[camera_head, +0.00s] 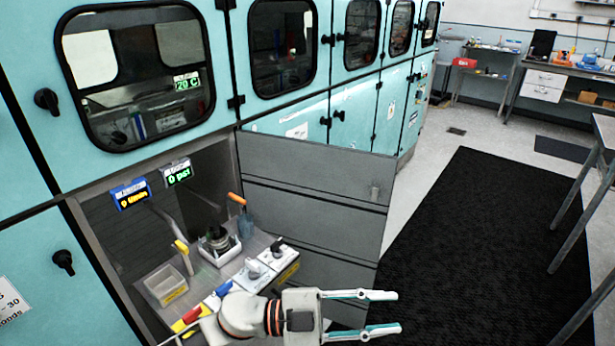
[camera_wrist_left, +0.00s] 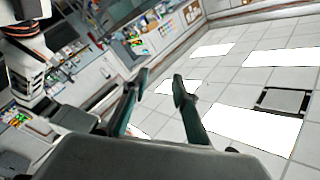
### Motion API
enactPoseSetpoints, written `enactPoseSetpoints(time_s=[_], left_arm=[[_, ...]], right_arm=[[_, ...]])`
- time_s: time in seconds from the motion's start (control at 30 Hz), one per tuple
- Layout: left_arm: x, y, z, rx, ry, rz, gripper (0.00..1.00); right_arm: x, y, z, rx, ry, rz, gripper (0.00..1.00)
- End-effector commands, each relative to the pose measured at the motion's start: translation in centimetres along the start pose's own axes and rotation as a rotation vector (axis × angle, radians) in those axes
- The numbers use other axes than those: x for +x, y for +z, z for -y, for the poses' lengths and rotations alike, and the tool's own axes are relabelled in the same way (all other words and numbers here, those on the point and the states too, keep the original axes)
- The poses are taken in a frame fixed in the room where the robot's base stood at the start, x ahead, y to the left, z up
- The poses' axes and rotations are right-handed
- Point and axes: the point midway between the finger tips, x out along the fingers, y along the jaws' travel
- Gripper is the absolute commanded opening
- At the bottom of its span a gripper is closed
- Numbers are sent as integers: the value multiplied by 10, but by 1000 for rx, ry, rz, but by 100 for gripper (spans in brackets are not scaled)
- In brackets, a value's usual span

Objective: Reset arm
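My left gripper (camera_head: 380,313) shows at the bottom middle of the head view, pointing right. Its two teal fingers are spread apart with nothing between them. The left arm comes in low over the front of the open bay in the teal cabinet. My right gripper is not seen in the head view.
In the bay are a beige bin (camera_head: 166,285), a white-based device (camera_head: 219,250), switch boxes (camera_head: 254,274) and two displays, one reading 0 psi (camera_head: 177,172). An open grey door (camera_head: 315,210) stands beside it. A black floor mat (camera_head: 470,240) lies clear at right; a table (camera_head: 604,130) stands at the edge.

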Motion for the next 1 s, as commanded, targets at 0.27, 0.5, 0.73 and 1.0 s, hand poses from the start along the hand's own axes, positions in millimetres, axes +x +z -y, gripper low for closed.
enactPoseSetpoints(time_s=[0.27,0.5,0.73,1.0], left_arm=[[-74,42,44,-164,-583,159,28],[-196,118,-4,-375,-919,518,28],[-298,157,-112,-596,-1030,869,28],[-355,158,-201,-752,-1022,1090,28]], right_arm=[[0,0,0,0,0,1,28],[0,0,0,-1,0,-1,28],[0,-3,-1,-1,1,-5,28],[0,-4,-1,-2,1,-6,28]])
